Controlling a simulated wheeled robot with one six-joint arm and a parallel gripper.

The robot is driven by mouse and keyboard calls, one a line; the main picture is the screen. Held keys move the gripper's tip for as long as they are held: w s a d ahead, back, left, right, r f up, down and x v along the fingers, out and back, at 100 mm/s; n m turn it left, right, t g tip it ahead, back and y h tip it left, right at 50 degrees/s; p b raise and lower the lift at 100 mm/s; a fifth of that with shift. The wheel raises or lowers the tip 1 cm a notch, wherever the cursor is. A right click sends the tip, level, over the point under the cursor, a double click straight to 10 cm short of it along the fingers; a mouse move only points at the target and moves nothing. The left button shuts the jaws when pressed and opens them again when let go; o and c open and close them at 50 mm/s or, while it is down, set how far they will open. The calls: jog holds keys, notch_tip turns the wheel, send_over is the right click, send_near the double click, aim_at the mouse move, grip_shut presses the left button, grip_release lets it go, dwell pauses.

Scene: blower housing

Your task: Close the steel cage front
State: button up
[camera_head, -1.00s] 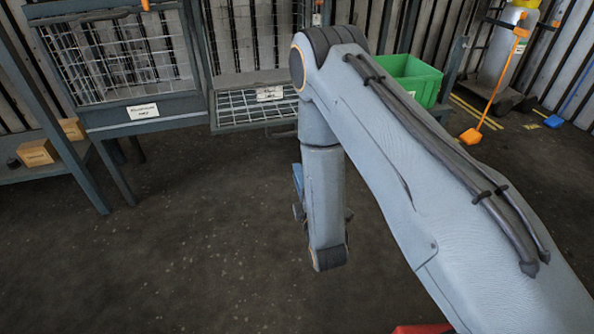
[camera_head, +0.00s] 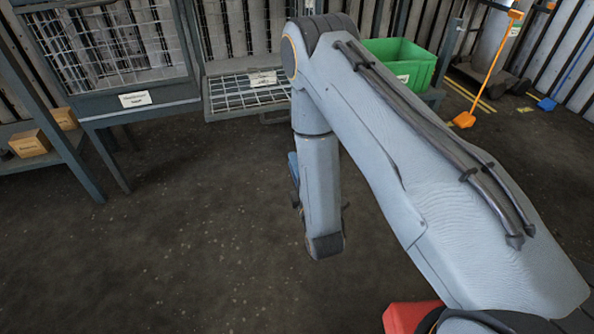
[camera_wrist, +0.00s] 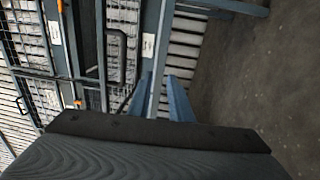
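The steel cage front (camera_head: 235,97) is a wire-mesh panel in a grey frame, folded down and lying about level at the front of the right-hand cage bay. A white label sits on it, and a handle (camera_head: 274,117) shows at its front edge, partly behind my arm. In the wrist view, turned on its side, a dark bar handle (camera_wrist: 117,57) stands left of my fingers. My gripper (camera_wrist: 162,98) has its two blue fingers apart, with nothing seen held between them. In the head view my arm hides most of the gripper.
A neighbouring mesh-fronted cage (camera_head: 115,45) stands upright at left. A shelf with small wooden boxes (camera_head: 30,143) is at far left. A green bin (camera_head: 400,60) stands right of the cages, beyond my arm. An orange-headed tool (camera_head: 463,119) stands farther right. The floor in front is clear.

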jog(key=p+v, duration=0.2)
jog(key=p, duration=0.1)
jog(key=shift+s+r, duration=0.2)
jog(key=p, duration=0.3)
jog(key=shift+s, duration=0.15)
jog(key=p, duration=0.3)
jog(key=shift+s+d+p, duration=0.15)
jog(key=shift+s+p, duration=0.15)
jog(key=shift+s, duration=0.05)
jog(key=p, duration=0.2)
jog(key=shift+s+d+f+p, duration=0.1)
jog(key=shift+s+d+p, duration=0.05)
jog(key=shift+s+p, duration=0.2)
jog(key=shift+p+v, duration=1.55)
jog(key=shift+p, duration=0.45)
jog(key=shift+w+f, duration=0.1)
jog(key=shift+f, duration=0.05)
